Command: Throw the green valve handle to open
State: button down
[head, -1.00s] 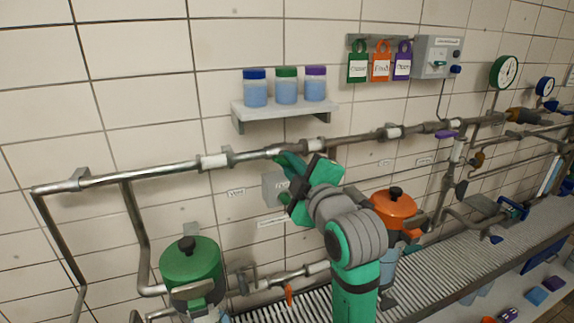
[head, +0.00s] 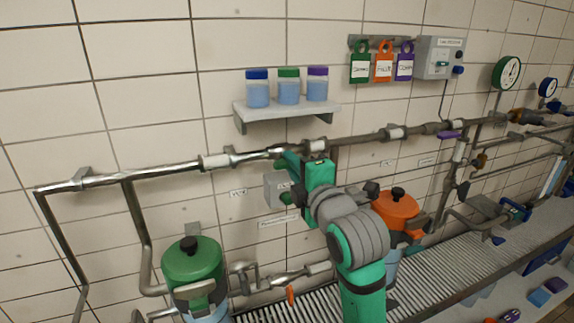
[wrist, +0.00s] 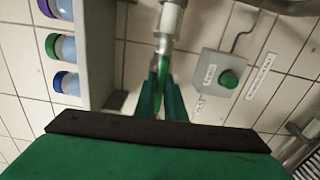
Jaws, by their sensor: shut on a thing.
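The green valve handle (wrist: 163,68) sits on the upper steel pipe. In the wrist view it runs between the two green fingers of my gripper (wrist: 163,100), just below a white pipe collar. My gripper is shut on it. In the head view my gripper (head: 287,161) reaches up to the pipe below the shelf, and its fingers and body hide most of the handle.
A grey box with a green button (wrist: 228,78) is on the wall close beside my gripper. A shelf (head: 288,113) with several jars juts out above. A green pot (head: 192,262) and an orange pot (head: 397,204) stand lower, on either side of my arm.

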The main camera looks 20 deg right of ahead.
jog(key=shift+s+d+f, duration=0.1)
jog(key=shift+f, duration=0.05)
jog(key=c, duration=1.8)
grip_release()
jog(key=shift+c, duration=0.2)
jog(key=s, duration=1)
jog(key=shift+s, duration=0.35)
jog(key=shift+d, duration=0.15)
